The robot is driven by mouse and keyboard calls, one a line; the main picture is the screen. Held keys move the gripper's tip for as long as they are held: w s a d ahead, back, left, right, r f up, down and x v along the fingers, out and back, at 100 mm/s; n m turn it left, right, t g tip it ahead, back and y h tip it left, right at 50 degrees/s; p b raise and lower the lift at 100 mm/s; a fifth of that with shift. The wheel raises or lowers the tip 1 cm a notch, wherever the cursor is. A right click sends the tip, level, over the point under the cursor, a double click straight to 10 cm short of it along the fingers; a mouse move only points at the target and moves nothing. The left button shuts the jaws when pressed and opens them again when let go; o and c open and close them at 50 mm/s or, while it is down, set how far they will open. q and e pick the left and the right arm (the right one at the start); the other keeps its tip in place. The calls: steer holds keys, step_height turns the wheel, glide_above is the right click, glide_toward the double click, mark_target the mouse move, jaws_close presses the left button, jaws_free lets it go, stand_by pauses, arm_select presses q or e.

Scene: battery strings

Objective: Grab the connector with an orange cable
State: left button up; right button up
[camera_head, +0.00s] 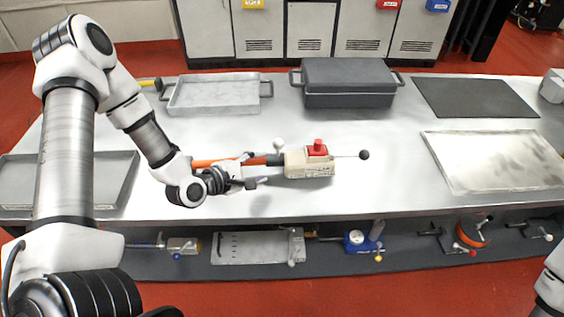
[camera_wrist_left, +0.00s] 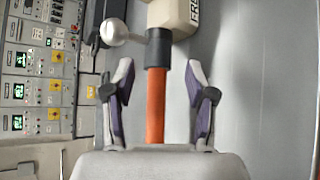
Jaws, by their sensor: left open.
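The connector (camera_head: 308,162) is a beige block with a red part on top, lying near the middle of the table. A black collar (camera_head: 273,159) and an orange cable (camera_head: 206,162) come from its left end. My left gripper (camera_head: 250,174) is open beside the collar and cable. In the left wrist view, the orange cable (camera_wrist_left: 155,108) runs between the open fingers of the left gripper (camera_wrist_left: 158,66), with a gap on each side. The black collar (camera_wrist_left: 159,47) and beige connector body (camera_wrist_left: 174,14) lie just beyond the fingertips. My right gripper is out of view.
A grey tray (camera_head: 172,107) and a dark lidded box (camera_head: 348,98) stand at the back. A black mat (camera_head: 473,108) and a pale tray (camera_head: 436,152) lie at right. Several other connectors and tools are on the lower shelf (camera_head: 335,266). The table front is clear.

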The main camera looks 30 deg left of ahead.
mark_target(275, 161)
arm_select(q)
steer(key=x, duration=0.6)
steer(key=shift+w+r, duration=0.1)
steer(key=shift+w, duration=0.05)
steer(key=shift+r, duration=0.1)
jaws_close()
